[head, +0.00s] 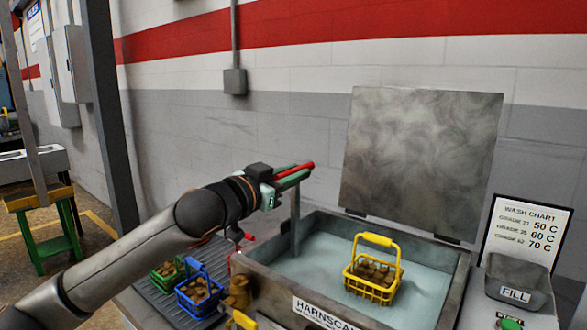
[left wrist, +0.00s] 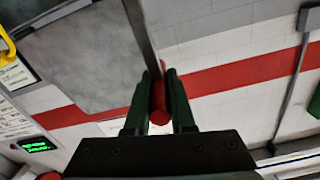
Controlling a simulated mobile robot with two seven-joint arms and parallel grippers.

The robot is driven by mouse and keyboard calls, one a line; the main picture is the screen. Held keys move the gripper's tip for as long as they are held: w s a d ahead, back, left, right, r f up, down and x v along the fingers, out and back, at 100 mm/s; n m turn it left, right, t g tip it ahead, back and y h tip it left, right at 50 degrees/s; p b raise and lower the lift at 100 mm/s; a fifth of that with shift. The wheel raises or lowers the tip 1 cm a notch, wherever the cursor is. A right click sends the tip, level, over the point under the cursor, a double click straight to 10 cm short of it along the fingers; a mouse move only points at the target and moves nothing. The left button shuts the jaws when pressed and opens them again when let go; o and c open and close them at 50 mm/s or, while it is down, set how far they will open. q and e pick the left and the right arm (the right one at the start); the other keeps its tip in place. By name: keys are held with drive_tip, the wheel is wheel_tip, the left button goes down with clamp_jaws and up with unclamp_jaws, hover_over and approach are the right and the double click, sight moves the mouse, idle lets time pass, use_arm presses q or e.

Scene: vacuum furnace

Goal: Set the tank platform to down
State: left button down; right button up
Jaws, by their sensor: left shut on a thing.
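My left gripper (head: 292,177) is shut on a red handle (head: 304,167), above the tank's left rear area. In the left wrist view the red handle (left wrist: 159,104) sits between the two green fingers of my left gripper (left wrist: 159,95). A grey metal bar (head: 295,215) stands upright below the gripper at the tank (head: 262,268); a bar (left wrist: 141,38) also runs up from the handle in the left wrist view. A yellow basket (head: 374,284) of brown parts stands in the tank's pale liquid. The platform itself cannot be made out. My right gripper is not in view.
The tank's grey lid (head: 420,160) stands open at the back. A blue basket (head: 200,294) and a green basket (head: 168,271) sit on a ribbed tray left of the tank. A wash chart (head: 524,232) and a FILL box (head: 517,283) are at the right.

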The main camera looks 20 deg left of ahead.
use_arm(q)
drive_tip(key=shift+f, duration=0.9)
drive_tip(key=c, duration=0.8)
unclamp_jaws()
drive_tip(key=shift+r, duration=0.15)
drive_tip(key=shift+o, duration=0.2)
drive_tip(key=b+v, duration=0.1)
drive_tip(key=v, duration=1.1)
drive_tip(key=shift+s, duration=0.2)
drive_tip(key=shift+a, duration=0.1)
